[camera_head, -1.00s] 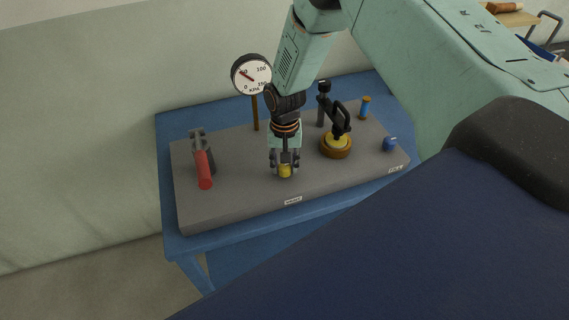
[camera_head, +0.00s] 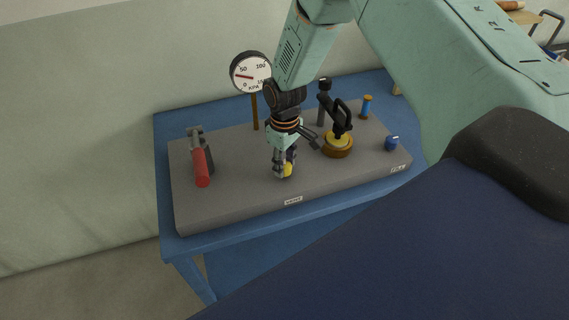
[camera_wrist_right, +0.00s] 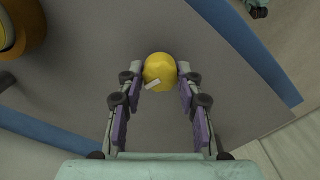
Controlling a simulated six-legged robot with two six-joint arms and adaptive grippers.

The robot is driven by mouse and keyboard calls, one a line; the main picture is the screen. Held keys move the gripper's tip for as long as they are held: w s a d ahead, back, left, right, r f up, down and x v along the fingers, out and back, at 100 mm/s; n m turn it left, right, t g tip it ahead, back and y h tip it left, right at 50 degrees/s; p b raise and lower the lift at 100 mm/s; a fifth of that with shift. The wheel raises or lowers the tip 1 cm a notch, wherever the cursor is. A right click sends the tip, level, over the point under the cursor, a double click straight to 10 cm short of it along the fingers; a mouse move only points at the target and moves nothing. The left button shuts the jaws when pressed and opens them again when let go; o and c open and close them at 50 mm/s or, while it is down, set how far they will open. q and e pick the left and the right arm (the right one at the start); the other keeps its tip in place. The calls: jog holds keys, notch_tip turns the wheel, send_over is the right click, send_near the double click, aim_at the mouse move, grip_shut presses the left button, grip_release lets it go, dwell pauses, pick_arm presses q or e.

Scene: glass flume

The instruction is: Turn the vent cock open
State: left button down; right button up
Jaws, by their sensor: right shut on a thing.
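The vent cock is a yellow knob (camera_head: 287,170) at the front middle of the grey panel (camera_head: 235,195), above a label (camera_head: 293,201) that seems to read VENT. My right gripper (camera_head: 284,172) points down over it and is shut on it. In the right wrist view the yellow knob (camera_wrist_right: 159,71) sits between both fingertips (camera_wrist_right: 160,78), with a white mark slanting across its top. My left gripper is not in view.
A red-handled lever (camera_head: 201,167) stands at the left. A round gauge (camera_head: 251,72) stands behind. A black clamp over a brass-coloured ring (camera_head: 337,149), a blue knob (camera_head: 391,144) and a small blue-orange post (camera_head: 366,106) are at the right. The blue table (camera_head: 175,246) carries the panel.

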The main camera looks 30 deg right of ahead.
aim_at(285, 165)
jog(key=shift+n+b, duration=0.45)
jog(key=shift+n, duration=1.65)
jog(key=shift+r, duration=0.1)
jog(key=o, duration=1.1)
jog(key=shift+o, duration=0.2)
notch_tip(285, 165, up, 12)
